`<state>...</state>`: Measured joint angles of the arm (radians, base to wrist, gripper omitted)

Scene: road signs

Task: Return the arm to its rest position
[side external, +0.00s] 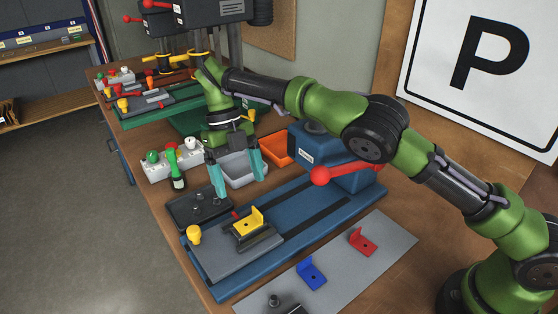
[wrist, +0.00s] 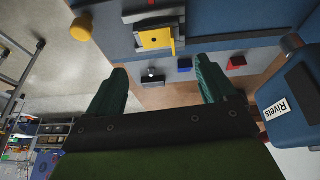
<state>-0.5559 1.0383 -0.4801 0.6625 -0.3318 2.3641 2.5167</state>
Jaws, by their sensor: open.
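My gripper (side external: 239,184) has two teal fingers spread apart with nothing between them. It hangs in the air beside the blue press base (side external: 315,205), pointing down, in front of the grey bin. My green and black arm reaches across from the right. In the wrist view my gripper (wrist: 160,72) is also open and empty. A yellow bracket (side external: 249,222) sits in the fixture on the press base, apart from the fingers; it also shows in the wrist view (wrist: 156,39).
A blue bracket (side external: 312,273) and a red bracket (side external: 362,242) stand on a grey mat (side external: 392,238). A red ball lever (side external: 320,176) juts from the blue press housing. A grey bin (side external: 240,172), an orange bin (side external: 277,148) and a button box (side external: 158,170) stand nearby.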

